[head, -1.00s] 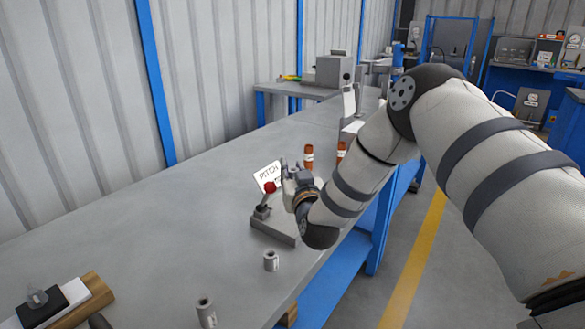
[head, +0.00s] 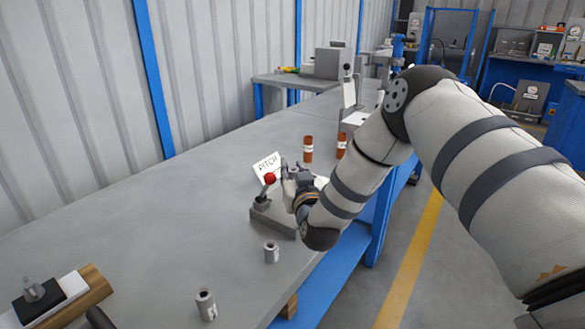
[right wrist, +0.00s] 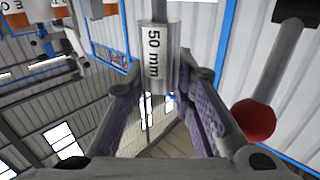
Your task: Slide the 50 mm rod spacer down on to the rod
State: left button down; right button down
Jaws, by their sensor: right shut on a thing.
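The 50 mm rod spacer (right wrist: 157,62) is a pale cylinder with a "50 mm" label, held between the fingers of my right gripper (right wrist: 160,88) in the right wrist view. That view is upside down. A thin grey rod (right wrist: 158,10) lines up with the spacer's lower end and meets it there; I cannot tell how far it is inside. In the head view my right gripper (head: 288,170) is over the grey fixture base (head: 268,216), beside a lever with a red ball (head: 270,178). The spacer is too small to make out there. My left gripper is not in view.
The red ball (right wrist: 254,120) is close beside my right fingers. A "PITCH" card (head: 267,164) stands behind the fixture. Two loose metal cylinders (head: 271,252) (head: 206,305) stand nearer on the bench. Brown bottles (head: 308,149) stand beyond.

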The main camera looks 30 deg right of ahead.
jog(key=shift+f, duration=0.45)
jog(key=c, duration=1.3)
grip_release()
notch_tip(320, 180, up, 10)
